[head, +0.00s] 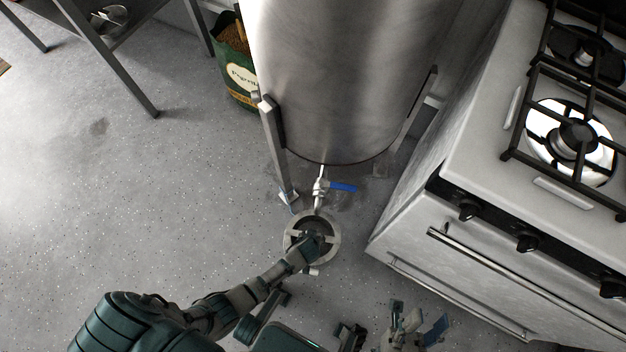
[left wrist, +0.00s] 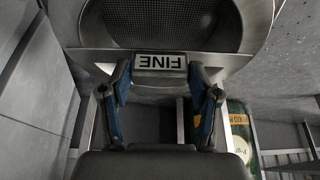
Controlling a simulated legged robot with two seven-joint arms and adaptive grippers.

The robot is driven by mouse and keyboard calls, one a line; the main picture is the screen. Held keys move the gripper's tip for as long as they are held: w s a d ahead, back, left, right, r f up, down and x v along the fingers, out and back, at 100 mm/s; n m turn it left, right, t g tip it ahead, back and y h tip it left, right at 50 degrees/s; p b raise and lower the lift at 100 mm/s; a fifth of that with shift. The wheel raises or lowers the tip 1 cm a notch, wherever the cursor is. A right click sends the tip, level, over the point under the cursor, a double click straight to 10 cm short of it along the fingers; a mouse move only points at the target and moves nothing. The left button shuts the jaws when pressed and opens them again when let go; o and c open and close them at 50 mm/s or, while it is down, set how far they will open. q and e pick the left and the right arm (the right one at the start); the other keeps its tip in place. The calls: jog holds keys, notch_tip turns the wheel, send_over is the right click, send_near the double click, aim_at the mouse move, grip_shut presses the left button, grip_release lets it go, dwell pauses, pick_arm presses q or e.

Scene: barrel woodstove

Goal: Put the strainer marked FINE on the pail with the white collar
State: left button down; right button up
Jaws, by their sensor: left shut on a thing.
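The strainer marked FINE (left wrist: 180,22) fills the top of the left wrist view, with dark mesh inside a metal rim. Its FINE label (left wrist: 160,62) shows upside down between the fingers. My left gripper (left wrist: 160,95) is shut on the strainer at this labelled tab. In the head view my left gripper (head: 306,244) reaches over a round metal rim (head: 334,238) below the tap. I cannot tell there how much of that rim is strainer and how much is pail. No white collar shows clearly. My right gripper (head: 418,322) is open and empty at the bottom, right of centre.
A large steel tank (head: 345,80) on legs stands at the back, with a blue-handled tap (head: 342,187) just above the rim. A white gas stove (head: 480,150) stands at the right. A green sack (head: 238,75) and a dark table (head: 110,45) are at the back left. The left floor is clear.

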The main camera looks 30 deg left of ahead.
dwell(0.3)
pick_arm(q)
jog(key=shift+c, duration=0.9)
grip_release()
jog(key=shift+o, duration=0.9)
